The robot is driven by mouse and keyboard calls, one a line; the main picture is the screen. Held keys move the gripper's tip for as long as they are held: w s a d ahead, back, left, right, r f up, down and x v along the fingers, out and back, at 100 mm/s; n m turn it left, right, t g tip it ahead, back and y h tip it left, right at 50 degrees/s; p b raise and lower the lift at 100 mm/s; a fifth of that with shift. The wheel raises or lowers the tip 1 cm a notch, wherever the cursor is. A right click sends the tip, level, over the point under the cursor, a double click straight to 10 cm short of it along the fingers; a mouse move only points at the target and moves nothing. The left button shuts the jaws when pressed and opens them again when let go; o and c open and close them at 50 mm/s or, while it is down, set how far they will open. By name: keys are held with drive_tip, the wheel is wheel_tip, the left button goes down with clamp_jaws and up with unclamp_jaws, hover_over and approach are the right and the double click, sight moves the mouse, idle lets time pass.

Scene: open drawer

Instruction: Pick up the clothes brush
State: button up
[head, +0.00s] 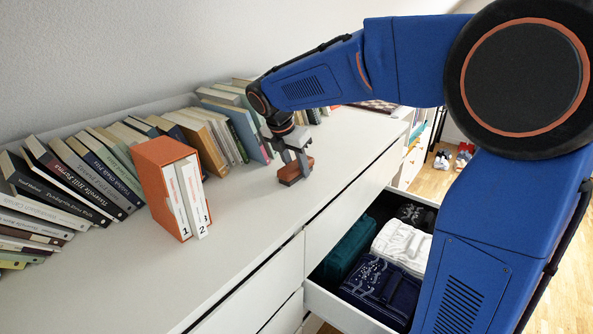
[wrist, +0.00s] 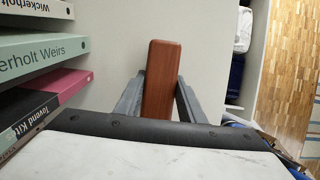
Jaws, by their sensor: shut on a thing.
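The clothes brush (head: 290,174) has a reddish-brown wooden back and is on or just above the white dresser top, in front of the row of books. In the wrist view the brush (wrist: 161,75) points away from me, between the two grey fingers. My gripper (head: 300,165) reaches down from above and is shut on the brush; the fingers also show in the wrist view (wrist: 158,100). The near end of the brush is hidden behind my gripper's body in the wrist view. I cannot tell whether the brush touches the dresser top.
Books (head: 90,175) lean along the wall at the back of the dresser top (head: 250,225). An orange slipcase (head: 165,180) with two white volumes stands left of the brush. An open drawer (head: 345,310) with folded clothes juts out at the front right.

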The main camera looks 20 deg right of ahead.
sight(296, 163)
wheel_tip(296, 163, up, 10)
drive_tip(key=shift+r, duration=0.25)
drive_tip(key=o, duration=0.7)
drive_tip(key=shift+c, duration=0.2)
drive_tip(key=c, duration=0.4)
